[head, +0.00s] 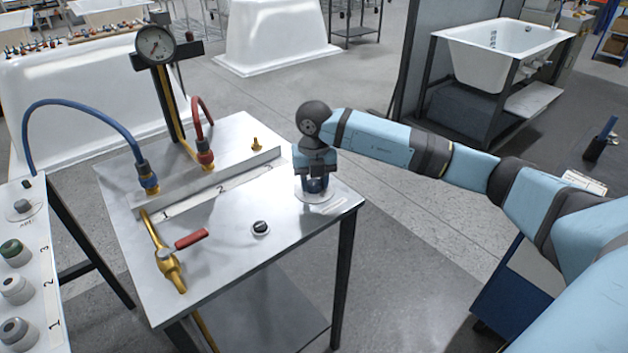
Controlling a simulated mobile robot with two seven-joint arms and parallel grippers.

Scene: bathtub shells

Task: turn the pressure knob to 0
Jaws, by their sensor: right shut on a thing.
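My left gripper is not in view.
Blue (85,103) and red (196,110) hoses join a rail. A red-handled valve (190,240) and small black knob (260,228) are nearer. A side panel (38,270) holds several knobs.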

